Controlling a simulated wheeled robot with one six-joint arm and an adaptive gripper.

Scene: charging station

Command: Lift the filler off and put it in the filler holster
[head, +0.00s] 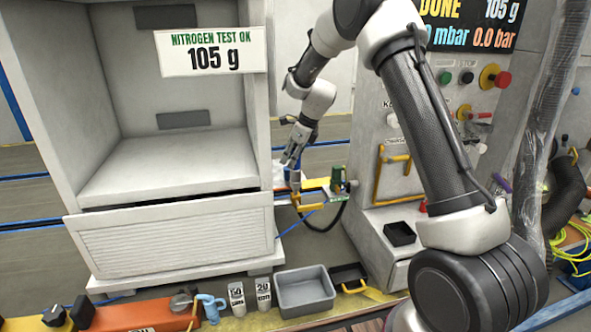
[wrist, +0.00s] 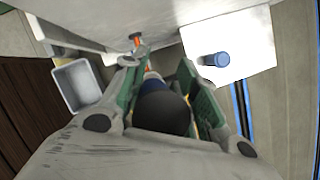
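My gripper (head: 293,161) points down at the right side of the cabinet, above a small yellow fitting (head: 305,196). In the wrist view my gripper (wrist: 160,75) has its two green-padded fingers on either side of a dark blue and black cylinder (wrist: 162,108), which appears to be the filler. The gaps beside the cylinder are very small, and I cannot tell whether the pads press on it. Its lower end is hidden. A yellow bracket (head: 392,160) on the grey station panel may be the holster; I cannot be sure.
A green valve (head: 337,178) with a black hose stands just right of my gripper. The cabinet (head: 165,230) is close on the left, the station panel (head: 378,188) on the right. A grey bin (head: 304,290) stands in front. The wrist view shows a blue-capped item (wrist: 215,59).

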